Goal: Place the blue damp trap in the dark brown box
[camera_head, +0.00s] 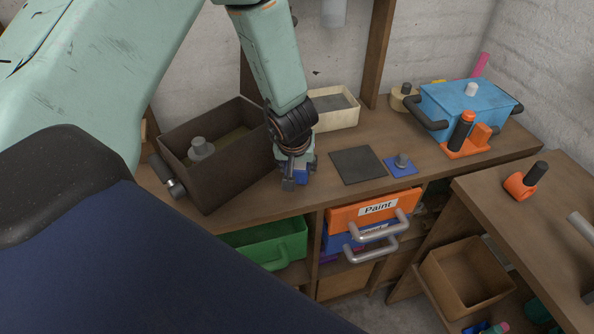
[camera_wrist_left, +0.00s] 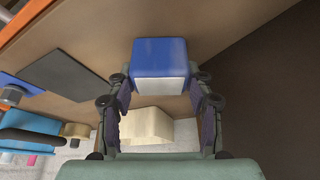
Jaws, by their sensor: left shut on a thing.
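My left gripper (camera_head: 295,172) is shut on the blue damp trap (camera_head: 302,174), just right of the dark brown box (camera_head: 236,184). Little of the trap shows past the fingers in the head view. In the left wrist view the trap (camera_wrist_left: 160,58) is a blue block with a pale lower part, between the fingers of the gripper (camera_wrist_left: 160,97). The box is open-topped, with a handle on its left end and a grey knobbed thing (camera_head: 201,149) inside. A dark surface (camera_wrist_left: 265,100) fills the right of the wrist view. I cannot see my right gripper.
Behind the gripper stands a cream tray (camera_head: 338,121). A dark flat square (camera_head: 358,165) and a small blue knobbed plate (camera_head: 400,168) lie to the right. A light-blue case (camera_head: 465,105) stands farther right. Orange Paint drawer (camera_head: 343,220) protrudes below the bench edge.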

